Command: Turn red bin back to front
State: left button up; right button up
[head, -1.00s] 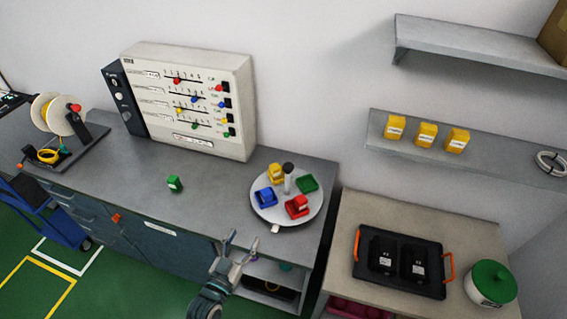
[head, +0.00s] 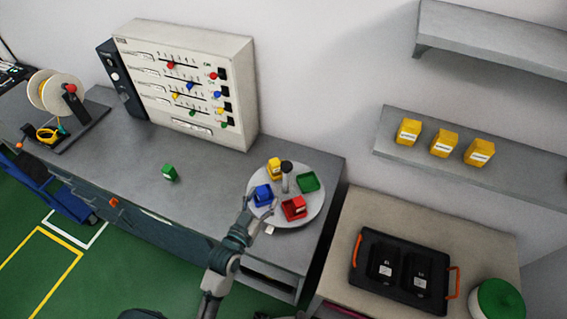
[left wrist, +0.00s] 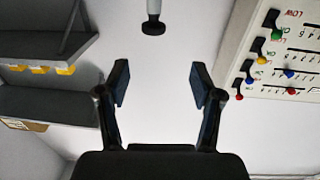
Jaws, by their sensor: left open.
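The red bin (head: 293,208) sits at the front right of a round white turntable (head: 285,222) on the grey bench. A blue bin (head: 262,196), a yellow bin (head: 274,169) and a green bin (head: 308,183) share the turntable around a dark-topped centre post (head: 286,168). My left gripper (head: 259,208) is at the turntable's front edge, left of the red bin and in front of the blue bin. In the left wrist view my left gripper (left wrist: 158,85) is open with nothing between its fingers. The post's knob (left wrist: 153,27) shows beyond the fingers. My right gripper is not in view.
A panel with coloured sliders (head: 185,85) stands at the back of the bench. A small green block (head: 169,172) lies left of the turntable. A black tray with orange handles (head: 403,272) is on the right table. Shelves with yellow boxes (head: 444,144) hang above it.

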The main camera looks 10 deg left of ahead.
aim_at(285, 164)
pick_arm(q)
jog(key=x, duration=0.4)
jog(key=d+x, duration=0.1)
jog(key=x, duration=0.4)
jog(key=p+x, duration=0.1)
jog(key=x, duration=0.3)
jog(key=shift+d+f, duration=0.15)
jog(key=shift+d, duration=0.15)
jog(key=shift+w+a+f, duration=0.1)
jog(key=shift+w+a, duration=0.3)
jog(key=shift+w, duration=0.1)
jog(key=shift+w+a, duration=0.1)
jog(key=shift+a, duration=0.05)
jog(key=shift+d, duration=0.6)
jog(key=c, duration=0.7)
jog(key=shift+d, duration=0.1)
grip_shut()
jog(key=shift+a, duration=0.2)
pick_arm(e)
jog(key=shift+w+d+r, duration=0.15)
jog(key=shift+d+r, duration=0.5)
